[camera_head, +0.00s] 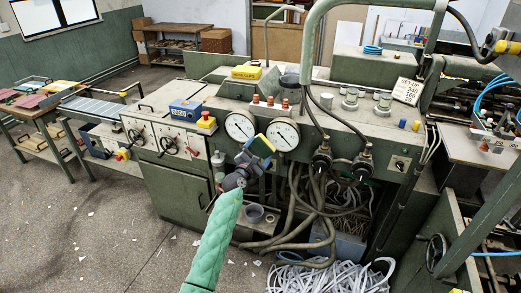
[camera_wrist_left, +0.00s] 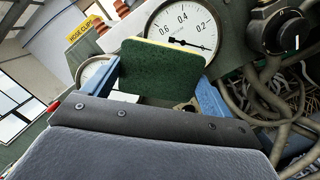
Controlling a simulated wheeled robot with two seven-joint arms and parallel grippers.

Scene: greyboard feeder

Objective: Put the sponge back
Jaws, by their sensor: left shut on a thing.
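The sponge (camera_head: 264,144) has a dark green scouring face and a yellow edge. My left gripper (camera_head: 256,151) is shut on it and holds it up in front of the machine's control panel, below the two round gauges. In the left wrist view the green face of the sponge (camera_wrist_left: 160,75) fills the space between the blue fingers of my left gripper (camera_wrist_left: 160,90). My right gripper is not in view.
Hoses (camera_head: 315,205) hang below the panel. A pile of pale strips (camera_head: 330,277) lies on the floor.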

